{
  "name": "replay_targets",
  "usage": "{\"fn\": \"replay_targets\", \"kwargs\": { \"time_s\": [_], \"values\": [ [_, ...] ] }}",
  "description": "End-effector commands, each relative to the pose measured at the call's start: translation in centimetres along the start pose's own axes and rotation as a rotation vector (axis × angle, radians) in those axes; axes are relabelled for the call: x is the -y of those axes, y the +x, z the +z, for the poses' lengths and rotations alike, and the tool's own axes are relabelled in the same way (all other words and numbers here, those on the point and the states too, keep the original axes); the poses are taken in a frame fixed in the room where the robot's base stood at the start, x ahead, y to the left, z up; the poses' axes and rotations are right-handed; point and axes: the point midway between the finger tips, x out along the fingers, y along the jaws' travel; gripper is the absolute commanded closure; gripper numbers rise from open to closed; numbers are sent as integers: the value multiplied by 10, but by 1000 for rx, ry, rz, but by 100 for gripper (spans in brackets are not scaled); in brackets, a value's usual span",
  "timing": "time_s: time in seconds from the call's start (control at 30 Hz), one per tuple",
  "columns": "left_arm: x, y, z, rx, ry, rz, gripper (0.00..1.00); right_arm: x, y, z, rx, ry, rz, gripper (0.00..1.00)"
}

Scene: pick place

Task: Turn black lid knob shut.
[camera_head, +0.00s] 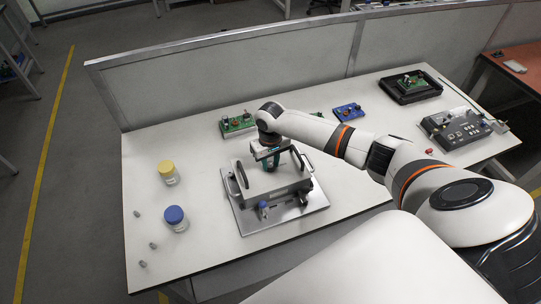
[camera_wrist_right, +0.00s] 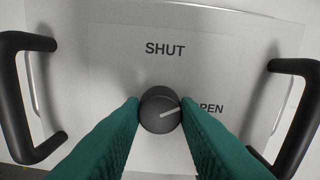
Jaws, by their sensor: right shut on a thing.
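The black knob (camera_wrist_right: 160,110) sits on the pale lid (camera_wrist_right: 120,75) in the right wrist view. Its white pointer line slants right and slightly up, toward the partly covered word OPEN. The word SHUT is printed above the knob. My right gripper (camera_wrist_right: 160,112) has its green fingers on both sides of the knob and is shut on it. In the head view my right gripper (camera_head: 268,163) is over the lidded box (camera_head: 277,191), and the knob is hidden there. Black handles (camera_wrist_right: 20,95) stand on the lid's left and right sides. My left gripper is not in view.
The box rests on a metal plate (camera_head: 245,221) on the white table. A yellow-lidded jar (camera_head: 168,173), a blue-lidded jar (camera_head: 176,219) and small grey parts stand left. Circuit boards (camera_head: 237,124), a black tray (camera_head: 411,88) and a control unit (camera_head: 455,129) lie behind and right.

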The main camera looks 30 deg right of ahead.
Motion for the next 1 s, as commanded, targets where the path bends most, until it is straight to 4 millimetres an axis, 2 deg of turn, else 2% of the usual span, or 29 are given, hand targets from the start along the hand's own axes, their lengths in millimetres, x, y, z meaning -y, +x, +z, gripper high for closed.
{"fn": "replay_targets", "kwargs": {
  "time_s": [0.03,0.4,1.0],
  "values": [
    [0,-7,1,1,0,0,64,-1,-3,0,-1,-44,2,94],
    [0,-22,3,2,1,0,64,-1,-2,0,1,-396,2,94],
    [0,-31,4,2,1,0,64,0,-1,0,2,-910,0,94]
  ]
}}
